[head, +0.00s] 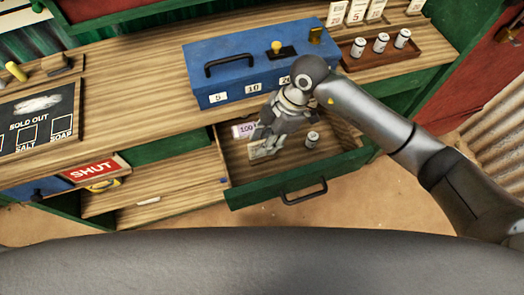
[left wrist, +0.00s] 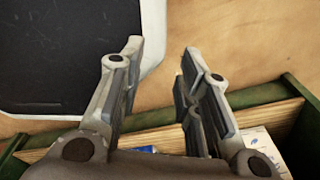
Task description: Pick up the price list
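I cannot make out a price list for certain. My right gripper (head: 264,142) points down into the open drawer (head: 235,172). A small pale piece (head: 256,152) shows at its fingertips, and I cannot tell whether it is held or lies on the drawer floor. A pale note marked 100 (head: 244,130) lies beside the gripper. My left gripper (left wrist: 165,75) is open and empty in its wrist view, above a green-edged wooden compartment (left wrist: 262,95) with a white and blue printed item (left wrist: 262,145). The left gripper is not in the head view.
A blue box (head: 225,65) with a handle stands on the counter behind the drawer. A small jar (head: 312,140) stands in the drawer. A tray of jars (head: 415,57), a SOLD OUT board (head: 40,103) and a red SHUT sign (head: 95,171) are nearby. The counter's left middle is clear.

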